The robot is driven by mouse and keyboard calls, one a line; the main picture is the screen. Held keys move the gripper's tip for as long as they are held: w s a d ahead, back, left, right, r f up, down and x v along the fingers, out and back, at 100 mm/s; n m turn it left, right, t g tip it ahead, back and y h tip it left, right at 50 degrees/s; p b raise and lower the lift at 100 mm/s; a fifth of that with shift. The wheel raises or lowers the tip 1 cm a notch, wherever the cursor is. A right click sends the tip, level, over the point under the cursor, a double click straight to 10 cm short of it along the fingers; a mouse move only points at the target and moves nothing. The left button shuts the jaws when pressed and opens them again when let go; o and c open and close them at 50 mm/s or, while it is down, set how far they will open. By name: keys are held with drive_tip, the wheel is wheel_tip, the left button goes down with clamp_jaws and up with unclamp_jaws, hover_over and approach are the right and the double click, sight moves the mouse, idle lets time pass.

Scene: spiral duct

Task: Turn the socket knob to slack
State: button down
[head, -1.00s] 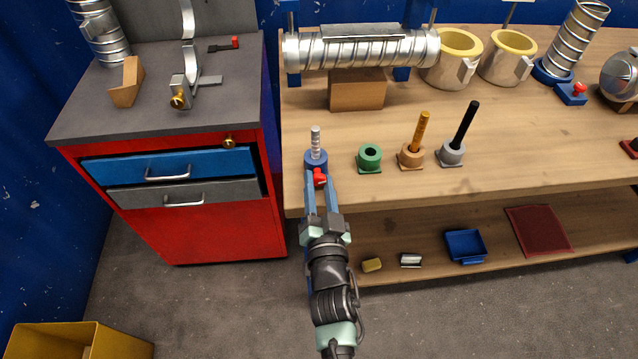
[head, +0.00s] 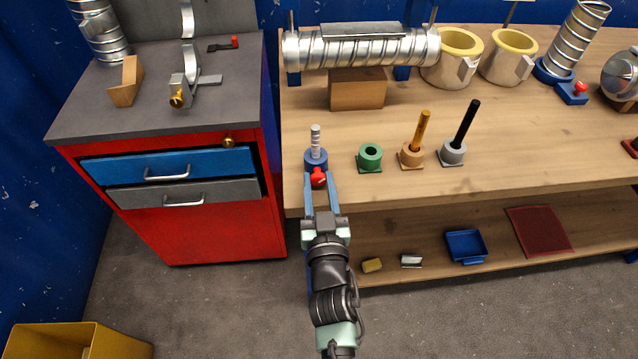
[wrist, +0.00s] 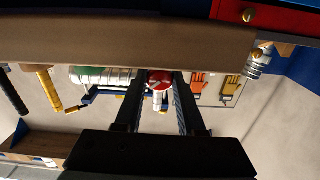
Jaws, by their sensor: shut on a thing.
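The red knob (head: 318,177) is on the near side of the blue socket (head: 316,160), close to the front edge of the workbench. A pale ridged rod (head: 315,136) stands upright in this socket. My gripper (head: 320,178) reaches it from the front, with one finger on each side of the knob, and is shut on it. In the wrist view the red knob (wrist: 160,79) shows between the tips of my two dark fingers (wrist: 161,84). The knob's exact angle is hard to read.
To the right stand a green empty socket (head: 369,156), an orange socket with an orange rod (head: 420,132) and a grey socket with a black rod (head: 464,125). A spiral duct (head: 362,49) lies behind. The red cabinet (head: 215,228) is at left.

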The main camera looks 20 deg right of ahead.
drive_tip(key=shift+n, duration=1.8)
drive_tip(key=c, duration=0.8)
unclamp_jaws()
drive_tip(key=b+v, duration=0.2)
drive_tip(key=v, duration=1.1)
drive_tip(key=shift+b, duration=0.35)
